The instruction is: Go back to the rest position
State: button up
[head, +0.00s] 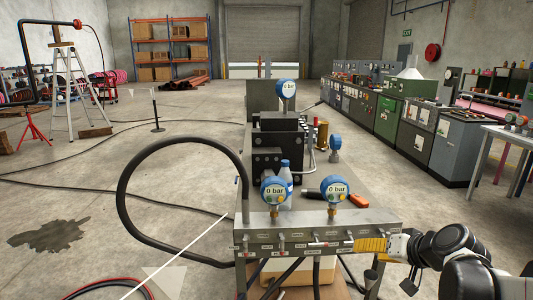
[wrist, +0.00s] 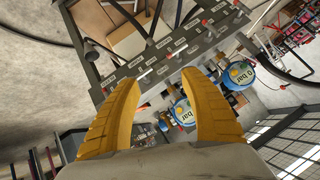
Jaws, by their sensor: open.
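My gripper (head: 360,245) is at the right end of the grey valve manifold (head: 290,240), its yellow fingers close to the front face. In the wrist view my gripper (wrist: 162,80) has its two fingers spread, with nothing held between them. Beyond the fingers are the manifold's labelled face and several small valve handles (wrist: 145,75). A valve lever (head: 325,243) shows just left of the fingers in the head view; I cannot tell whether they touch it. Two blue gauges, a left one (head: 275,190) and a right one (head: 335,191), read 0 bar.
A black hose (head: 122,200) loops left of the manifold. Behind it on the bench are a black block (head: 280,145), a third gauge (head: 287,88) and an orange-handled tool (head: 357,200). Grey cabinets (head: 400,125) line the right. Open floor with cables lies left.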

jog(key=s+a+n+g+h, duration=0.1)
jog(key=s+a, duration=0.3)
jog(key=s, duration=0.6)
jog(key=s+a+n+g+h, duration=0.1)
jog(key=s+a, duration=0.3)
jog(key=s, duration=0.7)
jog(key=shift+s+a+r+h, duration=0.2)
jog(key=shift+a+r+h, duration=0.2)
jog(key=shift+h, duration=0.3)
